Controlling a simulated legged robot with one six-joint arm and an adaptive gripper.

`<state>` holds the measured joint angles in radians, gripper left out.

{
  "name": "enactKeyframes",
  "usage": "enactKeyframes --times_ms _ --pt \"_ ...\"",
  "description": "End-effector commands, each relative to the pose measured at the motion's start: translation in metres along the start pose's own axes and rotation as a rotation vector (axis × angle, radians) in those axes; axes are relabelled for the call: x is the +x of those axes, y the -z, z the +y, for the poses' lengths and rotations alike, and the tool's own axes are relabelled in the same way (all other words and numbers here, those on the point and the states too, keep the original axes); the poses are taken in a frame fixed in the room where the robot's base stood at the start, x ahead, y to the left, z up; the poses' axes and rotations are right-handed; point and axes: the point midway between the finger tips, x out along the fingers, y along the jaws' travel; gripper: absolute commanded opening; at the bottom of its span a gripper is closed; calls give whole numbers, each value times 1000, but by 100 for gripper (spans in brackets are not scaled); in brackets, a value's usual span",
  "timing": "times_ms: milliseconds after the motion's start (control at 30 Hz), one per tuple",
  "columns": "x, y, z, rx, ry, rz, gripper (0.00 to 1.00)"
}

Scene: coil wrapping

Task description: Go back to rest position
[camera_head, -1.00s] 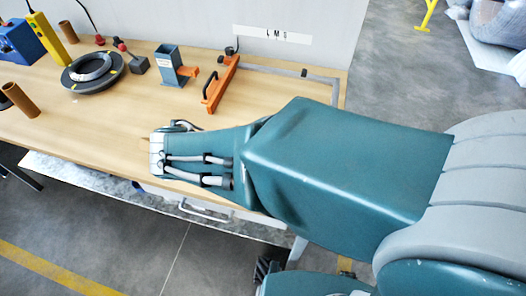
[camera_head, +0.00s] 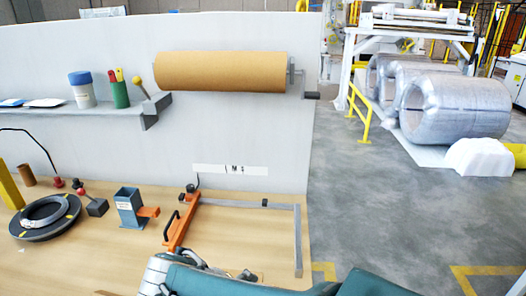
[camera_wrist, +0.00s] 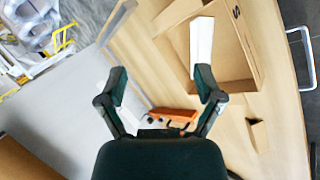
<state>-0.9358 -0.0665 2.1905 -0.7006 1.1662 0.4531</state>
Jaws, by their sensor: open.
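My gripper (camera_wrist: 160,84) shows in the wrist view with its two dark fingers spread wide. Nothing is between them. It is above the wooden workbench (camera_wrist: 142,62), apart from the things on it. In the head view only part of my teal arm shows at the bottom edge, and the gripper is not visible there.
An orange clamp tool (camera_head: 181,222) with a grey rail lies on the bench near my arm; orange also shows in the wrist view (camera_wrist: 172,115). A black ring (camera_head: 45,217) and a blue-grey holder (camera_head: 129,207) stand left. A brown paper roll (camera_head: 222,71) hangs behind.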

Motion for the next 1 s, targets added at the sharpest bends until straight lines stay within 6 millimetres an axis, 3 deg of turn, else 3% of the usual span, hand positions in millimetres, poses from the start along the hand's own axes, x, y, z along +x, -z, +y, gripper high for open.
enactKeyframes --times_ms 33,200,600,800,1000 --pt "6 -16 18 65 43 -17 85" --pt "18 -60 52 242 174 -43 85" --pt "21 -152 94 693 359 51 85" --pt "17 -179 102 864 373 132 85" --pt "16 -186 103 908 372 158 85"
